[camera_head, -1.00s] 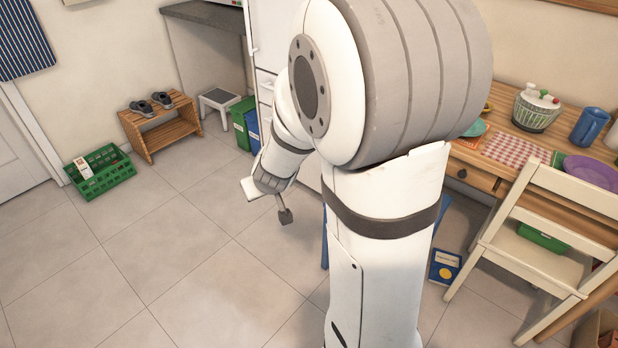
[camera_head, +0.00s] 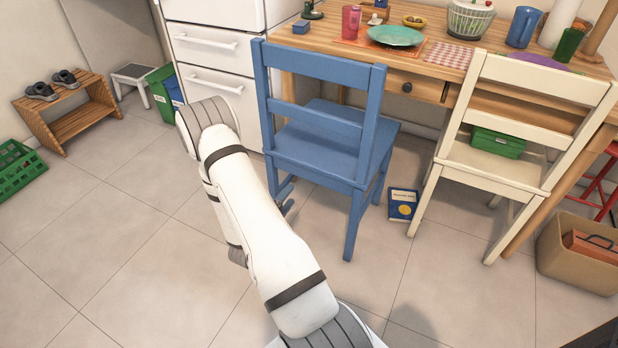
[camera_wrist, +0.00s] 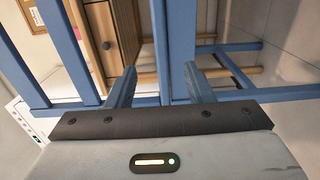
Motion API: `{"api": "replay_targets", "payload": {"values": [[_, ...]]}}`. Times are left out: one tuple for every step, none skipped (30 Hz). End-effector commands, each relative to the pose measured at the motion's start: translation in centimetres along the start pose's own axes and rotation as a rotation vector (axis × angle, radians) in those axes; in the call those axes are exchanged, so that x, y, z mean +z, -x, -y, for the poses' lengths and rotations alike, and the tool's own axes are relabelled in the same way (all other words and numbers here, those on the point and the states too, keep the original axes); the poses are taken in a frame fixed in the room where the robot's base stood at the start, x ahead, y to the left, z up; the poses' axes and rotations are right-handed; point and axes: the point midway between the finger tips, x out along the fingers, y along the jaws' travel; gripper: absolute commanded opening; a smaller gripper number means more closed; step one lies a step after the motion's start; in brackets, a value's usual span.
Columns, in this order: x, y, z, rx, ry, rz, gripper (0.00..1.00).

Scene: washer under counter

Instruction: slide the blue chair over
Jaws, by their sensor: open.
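The blue chair (camera_head: 318,147) stands upright in front of the wooden table, its back towards me, left of the cream chair. In the wrist view its blue bars (camera_wrist: 160,48) cross most of the picture. My gripper (camera_wrist: 159,85) is open, one finger on each side of an upright blue bar. I cannot tell whether the bar lies between the fingers or beyond them; neither finger is seen closed on it.
The cream chair (camera_head: 520,130) stands close on the right, with a blue book (camera_head: 402,204) on the floor between the chairs. The table (camera_head: 440,84) and white drawers (camera_head: 215,88) stand behind. A cardboard box (camera_head: 575,258) is at far right.

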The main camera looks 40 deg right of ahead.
Motion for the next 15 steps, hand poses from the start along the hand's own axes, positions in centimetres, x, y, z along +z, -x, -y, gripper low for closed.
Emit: {"api": "replay_targets", "payload": {"values": [[0.1, -0.4, 0.1, 0.005, 0.005, 0.004, 0.47], [0.2, -0.8, 0.1, 0.006, 0.005, 0.006, 0.47], [0.2, -1.3, 0.0, 0.006, 0.004, 0.007, 0.47], [0.2, -1.8, 0.0, 0.006, 0.002, 0.007, 0.47], [0.3, -2.4, -0.1, 0.007, 0.002, 0.008, 0.47], [0.2, -3.3, -0.1, 0.007, 0.002, 0.007, 0.47], [0.3, -4.0, -0.1, 0.007, 0.0, 0.009, 0.47], [0.3, -4.7, -0.1, 0.007, 0.0, 0.008, 0.47], [0.3, -5.8, -0.1, 0.007, 0.001, 0.009, 0.47], [0.3, -6.5, 0.0, 0.006, -0.001, 0.008, 0.47], [0.3, -7.3, 0.0, 0.006, 0.0, 0.008, 0.47], [0.3, -8.3, -0.1, 0.007, 0.0, 0.009, 0.47], [0.2, -9.0, 0.0, 0.006, -0.001, 0.007, 0.47], [0.3, -9.7, 0.0, 0.005, 0.0, 0.008, 0.47], [0.2, -10.7, -0.1, 0.006, -0.001, 0.006, 0.47]]}}
